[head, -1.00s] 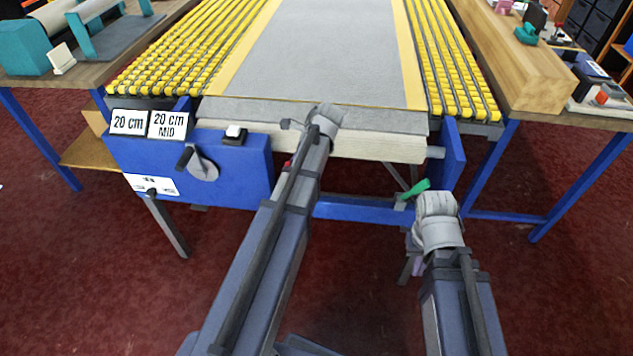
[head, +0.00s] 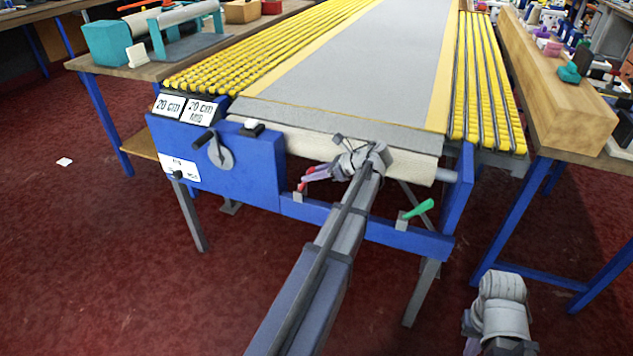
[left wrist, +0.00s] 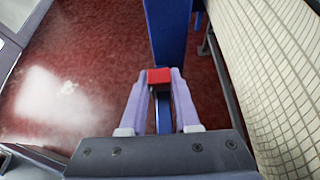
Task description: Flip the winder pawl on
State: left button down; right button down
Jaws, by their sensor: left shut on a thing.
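A small red-tipped lever (head: 301,187) stands on the blue front rail (head: 335,215) of the winder, beneath the cream roll. My left gripper (head: 308,178) reaches it from the right in the head view. In the left wrist view, the lilac fingers of my left gripper (left wrist: 159,84) close around the red tip (left wrist: 158,75). A green-handled lever (head: 419,209) sits farther right on the same rail, tilted up to the right, with nothing touching it. My right arm is low at the bottom right; its gripper (head: 472,346) is mostly hidden, and its jaws are not clear.
The cream roll (head: 310,144) runs just behind the rail; it shows close on the right in the left wrist view (left wrist: 275,70). A blue panel with a crank (head: 215,152) stands left. A table leg (head: 520,225) is near my right arm.

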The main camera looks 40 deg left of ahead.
pick_arm(q)
jog(key=shift+w+d+f+y+b, duration=0.2)
jog(key=shift+d+f+y+b, duration=0.55)
jog(key=shift+b, duration=1.1)
jog(key=shift+d+g+y+b, duration=0.1)
jog(key=shift+g+y+b, duration=0.2)
jog(key=shift+b, duration=0.3)
jog(key=shift+r, duration=0.1)
jog(key=c, duration=0.6)
grip_release()
jog(key=shift+c, duration=0.2)
